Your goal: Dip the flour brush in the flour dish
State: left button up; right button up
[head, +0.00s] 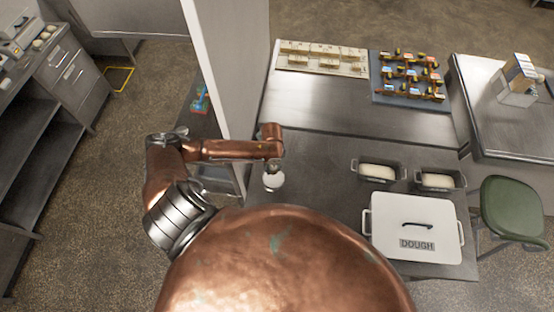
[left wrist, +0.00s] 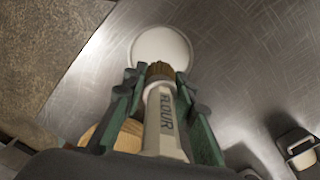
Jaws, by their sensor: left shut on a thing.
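The flour brush (left wrist: 162,118) has a pale handle lettered FLOUR and a brown bristle end. My left gripper (head: 273,165) is shut on its handle; in the left wrist view the green fingers (left wrist: 160,88) stand on both sides of it. The flour dish (left wrist: 162,47) is a round dish with white contents, and it also shows in the head view (head: 273,182) on the metal counter, just below the gripper. The bristle end overlaps the dish's near edge in the left wrist view. I cannot tell whether it touches the flour. My right gripper is out of view.
Two loaf tins with dough (head: 378,172) (head: 437,181) and a white DOUGH box (head: 415,228) stand right on the counter. A pale upright panel (head: 232,70) rises close behind my left arm. A round wooden thing (left wrist: 118,136) is partly hidden behind the left finger.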

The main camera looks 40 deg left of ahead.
aim_at(274, 177)
pick_arm(q)
jog(key=shift+a, duration=0.1)
jog(key=shift+f+m, duration=0.3)
jog(key=shift+f, duration=0.05)
jog(key=shift+w+f+b, duration=0.1)
jog(key=shift+f+b, duration=0.5)
jog(key=shift+b, duration=0.25)
notch_tip(274, 177, down, 4)
jog(key=b, duration=0.3)
jog(key=shift+b, duration=0.4)
jog(key=shift+f, duration=0.1)
jog(key=shift+f+b, duration=0.3)
jog(key=shift+f, duration=0.15)
dwell(0.3)
dwell(0.6)
